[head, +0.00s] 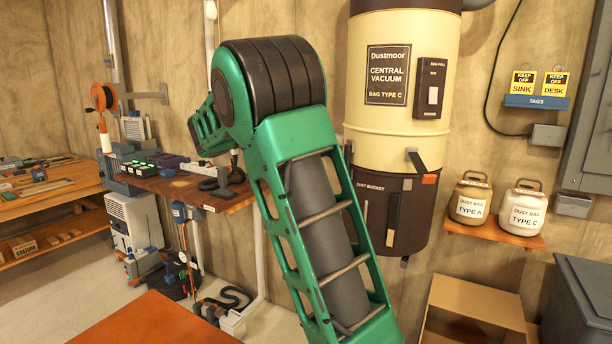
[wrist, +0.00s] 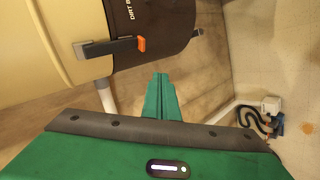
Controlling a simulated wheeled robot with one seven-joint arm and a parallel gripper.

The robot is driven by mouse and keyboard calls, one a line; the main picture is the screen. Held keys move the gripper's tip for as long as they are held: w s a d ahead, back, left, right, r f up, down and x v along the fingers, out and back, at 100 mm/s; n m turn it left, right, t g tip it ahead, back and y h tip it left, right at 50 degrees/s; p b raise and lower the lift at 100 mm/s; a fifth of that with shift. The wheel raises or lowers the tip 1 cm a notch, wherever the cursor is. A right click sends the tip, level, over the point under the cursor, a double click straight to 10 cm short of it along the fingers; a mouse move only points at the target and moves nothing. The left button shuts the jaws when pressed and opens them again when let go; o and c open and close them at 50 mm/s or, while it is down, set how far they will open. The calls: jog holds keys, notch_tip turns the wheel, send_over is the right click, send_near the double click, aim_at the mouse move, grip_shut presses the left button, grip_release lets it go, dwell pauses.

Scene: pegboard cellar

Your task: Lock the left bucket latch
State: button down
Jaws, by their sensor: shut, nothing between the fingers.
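The dark brown dirt bucket (head: 375,215) hangs under the cream central vacuum (head: 400,120) on the back wall. In the wrist view the bucket (wrist: 165,25) lies on its side in the picture. The left bucket latch (wrist: 100,47), a grey lever with an orange end, spans the seam between cream body and bucket. I cannot tell how far it stands off. In the head view my green arm hides most of that side. My gripper (wrist: 160,82) is shut and empty, apart from the latch, below and right of it in the wrist view.
A right latch (head: 418,160) with an orange part sticks out on the bucket's other side. A shelf with two dust bag canisters (head: 470,200) and an open cardboard box (head: 472,310) are at right. An orange-brown tabletop (head: 150,322) is in front.

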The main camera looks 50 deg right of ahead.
jog(key=a+r, duration=0.1)
jog(key=a, duration=0.6)
jog(key=shift+w+r, duration=0.25)
